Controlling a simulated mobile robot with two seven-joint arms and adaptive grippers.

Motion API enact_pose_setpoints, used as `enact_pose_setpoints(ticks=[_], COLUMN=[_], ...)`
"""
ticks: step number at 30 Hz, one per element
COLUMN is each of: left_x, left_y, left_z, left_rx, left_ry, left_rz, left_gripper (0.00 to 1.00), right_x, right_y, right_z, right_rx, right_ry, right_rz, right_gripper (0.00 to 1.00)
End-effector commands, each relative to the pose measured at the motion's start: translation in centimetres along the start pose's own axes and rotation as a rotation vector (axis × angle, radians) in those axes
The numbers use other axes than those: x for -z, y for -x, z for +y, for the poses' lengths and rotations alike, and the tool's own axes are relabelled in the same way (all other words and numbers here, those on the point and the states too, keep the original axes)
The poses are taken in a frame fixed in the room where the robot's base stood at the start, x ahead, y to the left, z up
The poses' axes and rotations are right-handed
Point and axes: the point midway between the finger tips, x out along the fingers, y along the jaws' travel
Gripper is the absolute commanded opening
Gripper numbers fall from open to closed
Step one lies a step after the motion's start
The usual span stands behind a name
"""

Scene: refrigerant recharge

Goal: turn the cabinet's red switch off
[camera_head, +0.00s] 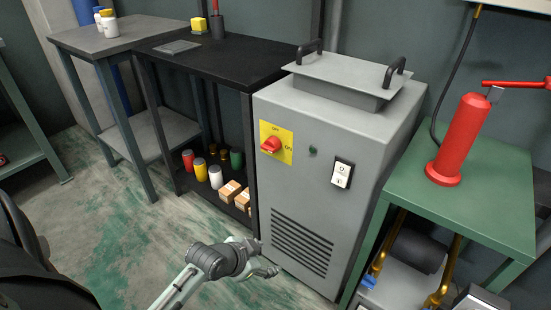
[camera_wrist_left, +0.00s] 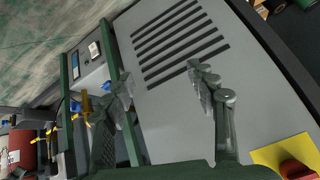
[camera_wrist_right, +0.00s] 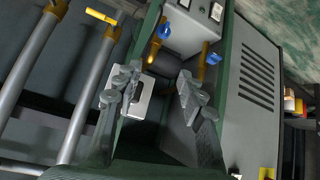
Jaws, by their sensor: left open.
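The grey cabinet (camera_head: 340,165) stands right of centre in the head view. Its red switch (camera_head: 271,145) sits on a yellow plate (camera_head: 286,152) at the upper left of the front, with OFF marked above and ON at the right. The knob's exact angle is hard to tell. My left gripper (camera_head: 266,269) is low before the cabinet's vented front, well below the switch. In the left wrist view its fingers (camera_wrist_left: 168,90) are apart and empty; the switch (camera_wrist_left: 298,170) shows at the lower right corner. My right gripper (camera_wrist_right: 154,84) is open and empty, seen only in its wrist view.
A black-and-white rocker switch (camera_head: 342,173) is on the cabinet front. A green table (camera_head: 475,205) with a red cylinder (camera_head: 461,140) stands at right. A black shelf (camera_head: 220,60) with cans and boxes stands left of the cabinet. Floor (camera_head: 130,235) in front is clear.

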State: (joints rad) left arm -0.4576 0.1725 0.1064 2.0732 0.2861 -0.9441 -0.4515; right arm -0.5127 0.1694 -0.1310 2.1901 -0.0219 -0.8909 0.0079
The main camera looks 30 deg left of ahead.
Motion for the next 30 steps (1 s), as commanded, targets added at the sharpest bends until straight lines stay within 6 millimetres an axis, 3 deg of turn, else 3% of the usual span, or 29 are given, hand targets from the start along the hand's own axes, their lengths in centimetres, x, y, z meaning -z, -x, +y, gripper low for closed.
enact_pose_setpoints(ticks=[2, 6, 9, 12, 17, 30], left_x=[3.3, 9.5, 12.1, 13.3, 14.5, 18.8], left_y=[-0.6, 2.2, 5.2, 7.6, 8.4, 4.4], left_z=[-2.8, -8.8, -12.7, -15.1, -16.6, -18.8], left_rx=[0.055, 0.248, 0.412, 0.525, 0.580, 0.575], left_ry=[-0.086, -0.241, -0.317, -0.355, -0.371, -0.370], left_rz=[0.181, 0.475, 0.608, 0.672, 0.696, 0.693], left_gripper=[0.57, 0.57, 0.57, 0.57, 0.57, 0.57], right_x=[4.7, 13.3, 17.5, 19.6, 20.5, 19.4], right_y=[0.6, 6.0, 10.7, 14.0, 15.5, 13.9], right_z=[-2.4, -5.8, -7.0, -7.5, -7.6, -7.0], right_rx=[0.042, 0.114, 0.153, 0.174, 0.181, 0.162], right_ry=[0.000, -0.020, -0.044, -0.063, -0.070, -0.053], right_rz=[0.214, 0.599, 0.819, 0.948, 0.994, 0.904], right_gripper=[0.40, 0.40, 0.40, 0.40, 0.40, 0.40])
